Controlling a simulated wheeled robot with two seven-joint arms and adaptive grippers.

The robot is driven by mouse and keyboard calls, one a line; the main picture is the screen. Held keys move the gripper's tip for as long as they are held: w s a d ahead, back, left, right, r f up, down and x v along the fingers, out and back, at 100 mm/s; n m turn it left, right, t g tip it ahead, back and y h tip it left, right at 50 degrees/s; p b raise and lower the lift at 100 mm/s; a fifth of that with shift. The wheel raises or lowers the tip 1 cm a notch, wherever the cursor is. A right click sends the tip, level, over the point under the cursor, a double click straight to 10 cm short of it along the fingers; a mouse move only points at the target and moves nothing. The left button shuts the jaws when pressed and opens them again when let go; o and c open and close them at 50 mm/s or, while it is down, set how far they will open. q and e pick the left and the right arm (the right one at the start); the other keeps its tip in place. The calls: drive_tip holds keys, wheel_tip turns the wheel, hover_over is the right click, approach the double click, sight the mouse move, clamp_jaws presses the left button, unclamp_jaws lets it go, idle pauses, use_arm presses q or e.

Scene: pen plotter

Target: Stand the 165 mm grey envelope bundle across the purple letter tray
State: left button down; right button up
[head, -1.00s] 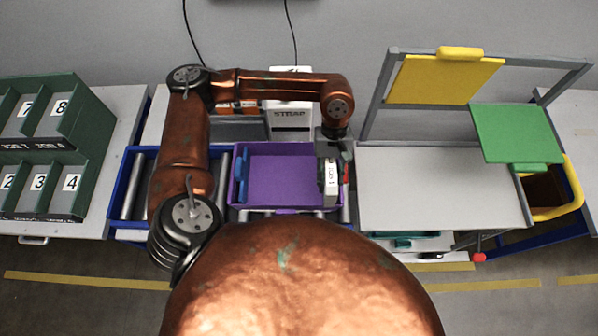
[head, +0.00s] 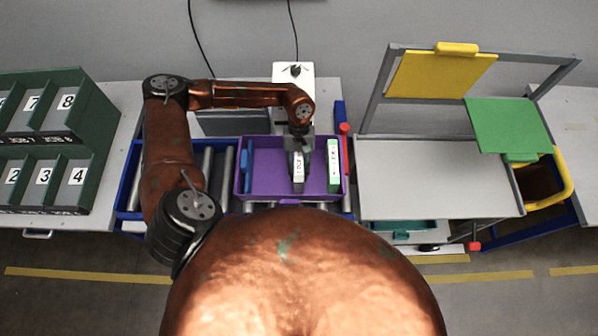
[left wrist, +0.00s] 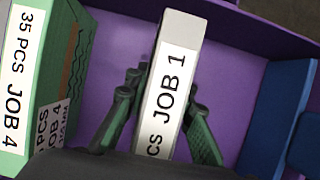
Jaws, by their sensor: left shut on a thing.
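The purple letter tray (head: 269,172) sits in the middle of the head view. My left gripper (head: 298,158) is shut on the grey envelope bundle (head: 298,174), which is upright inside the tray's outline. In the left wrist view the fingers (left wrist: 164,98) lie on both sides of the bundle, and its white label (left wrist: 167,100) reads JOB 1. I cannot tell whether its bottom touches the tray floor. A green bundle (head: 334,165) labelled JOB 4 stands at the tray's right end, apart from the grey one; it also shows in the left wrist view (left wrist: 68,75). My right gripper is out of view.
A blue plate (head: 247,166) stands at the tray's left end, with bare tray floor between it and the grey bundle. The tray sits over a roller conveyor (head: 222,170). A white machine (head: 293,75) stands behind. A grey table (head: 430,180) is to the right, numbered green pigeonholes (head: 55,140) left.

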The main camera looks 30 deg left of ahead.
use_arm(q)
drive_tip(key=shift+f, duration=0.45)
drive_tip(key=c, duration=1.8)
unclamp_jaws()
drive_tip(key=shift+r, duration=0.1)
drive_tip(key=shift+o, duration=0.7)
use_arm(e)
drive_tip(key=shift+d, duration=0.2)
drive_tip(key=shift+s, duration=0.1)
